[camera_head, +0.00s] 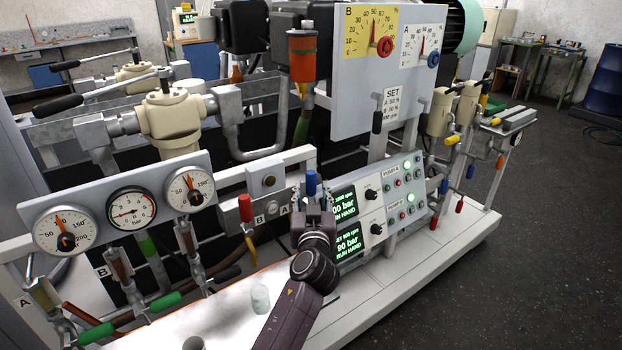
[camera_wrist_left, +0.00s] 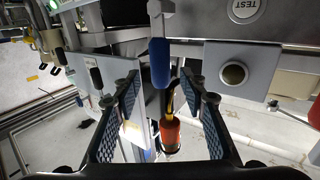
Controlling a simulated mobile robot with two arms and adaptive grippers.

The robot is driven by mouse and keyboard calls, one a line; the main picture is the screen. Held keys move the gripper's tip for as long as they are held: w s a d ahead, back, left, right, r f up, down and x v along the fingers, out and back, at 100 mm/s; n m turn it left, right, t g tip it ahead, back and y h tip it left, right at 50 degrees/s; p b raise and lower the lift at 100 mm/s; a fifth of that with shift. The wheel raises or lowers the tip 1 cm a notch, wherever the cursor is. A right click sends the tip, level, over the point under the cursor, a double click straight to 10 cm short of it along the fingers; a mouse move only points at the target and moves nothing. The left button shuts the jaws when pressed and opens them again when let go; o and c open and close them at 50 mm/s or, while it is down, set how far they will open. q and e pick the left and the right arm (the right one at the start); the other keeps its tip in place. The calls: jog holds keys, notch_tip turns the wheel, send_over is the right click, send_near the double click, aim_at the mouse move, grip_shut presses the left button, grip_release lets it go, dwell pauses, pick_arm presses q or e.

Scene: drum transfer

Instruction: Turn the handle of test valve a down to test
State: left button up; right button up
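The blue handle (camera_head: 311,183) of the test valve by the letter A stands upright on the grey valve panel in the head view. My left gripper (camera_head: 313,203) is just below and in front of the blue handle. It also shows in the left wrist view (camera_wrist_left: 161,88), its fingers apart with the handle's end in line with the gap. Contact is not visible. My right gripper is out of view.
A red handle (camera_head: 245,208) stands by the letter B to the left. A control box (camera_head: 377,205) with green screens is close on the right. Three gauges (camera_head: 131,208) sit at left. An orange-red cylinder (camera_wrist_left: 170,134) shows behind the gap between my fingers.

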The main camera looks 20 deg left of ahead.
aim_at(311, 184)
pick_arm(q)
jog(key=shift+b+x, duration=0.35)
jog(key=shift+x, duration=2.25)
jog(key=shift+f, duration=0.1)
grip_shut()
